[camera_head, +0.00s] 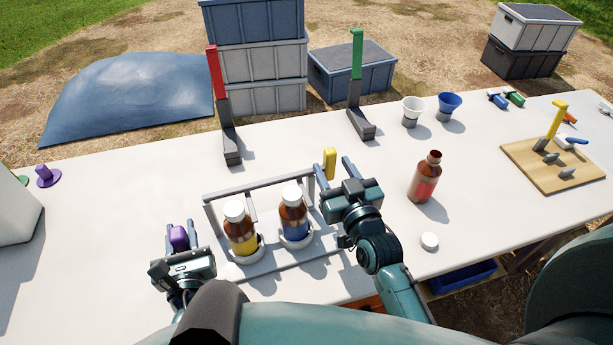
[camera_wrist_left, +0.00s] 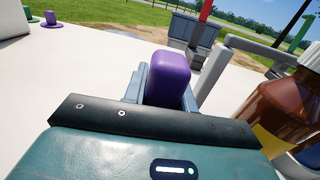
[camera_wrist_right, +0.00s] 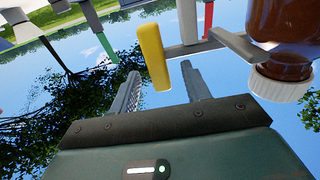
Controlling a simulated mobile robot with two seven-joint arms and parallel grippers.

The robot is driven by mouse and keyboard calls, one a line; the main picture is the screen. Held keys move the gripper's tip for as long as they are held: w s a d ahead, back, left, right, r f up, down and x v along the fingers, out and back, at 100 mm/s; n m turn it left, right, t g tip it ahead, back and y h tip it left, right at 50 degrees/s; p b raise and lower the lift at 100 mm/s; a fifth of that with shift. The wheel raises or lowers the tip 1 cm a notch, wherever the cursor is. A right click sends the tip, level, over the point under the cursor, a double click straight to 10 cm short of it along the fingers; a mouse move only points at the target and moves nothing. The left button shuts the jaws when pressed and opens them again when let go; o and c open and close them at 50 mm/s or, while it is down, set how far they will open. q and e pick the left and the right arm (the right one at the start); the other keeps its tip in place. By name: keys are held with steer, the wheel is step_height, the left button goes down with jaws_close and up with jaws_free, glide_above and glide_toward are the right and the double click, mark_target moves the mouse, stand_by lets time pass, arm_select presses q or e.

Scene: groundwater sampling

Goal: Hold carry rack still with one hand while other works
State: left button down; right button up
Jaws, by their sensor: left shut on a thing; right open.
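The carry rack (camera_head: 225,198) is a grey frame on the white table, holding two brown bottles with white caps: one with a yellow label (camera_head: 240,232) and one with a blue label (camera_head: 293,215). My left gripper (camera_head: 178,236) is shut on a purple grip (camera_wrist_left: 170,80) at the rack's left side. My right gripper (camera_head: 334,172) is open by a yellow grip (camera_head: 329,160) at the rack's right side. In the right wrist view the yellow grip (camera_wrist_right: 152,57) shows between the open fingertips; whether they touch it is unclear.
A brown bottle with a red label (camera_head: 425,180) stands uncapped to the right, with a white cap (camera_head: 429,241) near it. Red (camera_head: 217,85) and green (camera_head: 356,60) handled stands, two funnels (camera_head: 412,108) and a wooden board (camera_head: 540,170) are further off.

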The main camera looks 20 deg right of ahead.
steer(key=s, duration=1)
steer(key=shift+s+d, duration=0.3)
steer(key=shift+d, duration=0.05)
arm_select(q)
steer(key=c, duration=1.1)
jaws_free()
steer(key=shift+o, duration=0.2)
